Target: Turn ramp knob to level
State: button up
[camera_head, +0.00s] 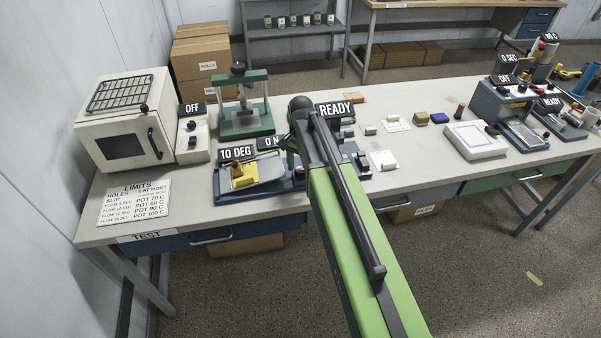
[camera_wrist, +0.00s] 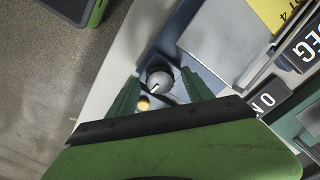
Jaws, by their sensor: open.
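The ramp (camera_head: 268,171) is a tilted silver plate on a blue base with a yellow block (camera_head: 244,176) on it. Its sign (camera_head: 236,153) reads 10 DEG. My gripper (camera_wrist: 160,76) is open, with one green finger on each side of the knob. I cannot tell whether the fingers touch it. In the head view my arm hides the knob and most of my gripper.
A small yellow round part (camera_wrist: 143,103) sits beside the knob. An ON sign (camera_head: 270,142) and a READY sign (camera_head: 335,109) stand close by. A green press (camera_head: 243,118) and a white oven (camera_head: 124,125) are behind and left. The limits card (camera_head: 133,201) lies at the front left.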

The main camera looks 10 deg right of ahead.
grip_shut()
jog(key=shift+n, duration=0.4)
jog(key=n, duration=0.4)
jog(key=shift+n, duration=0.3)
jog(key=n, duration=0.4)
jog(key=shift+n, duration=0.3)
jog(key=n, duration=0.4)
jog(key=shift+n, duration=0.3)
jog(key=n, duration=0.4)
jog(key=shift+n, duration=0.4)
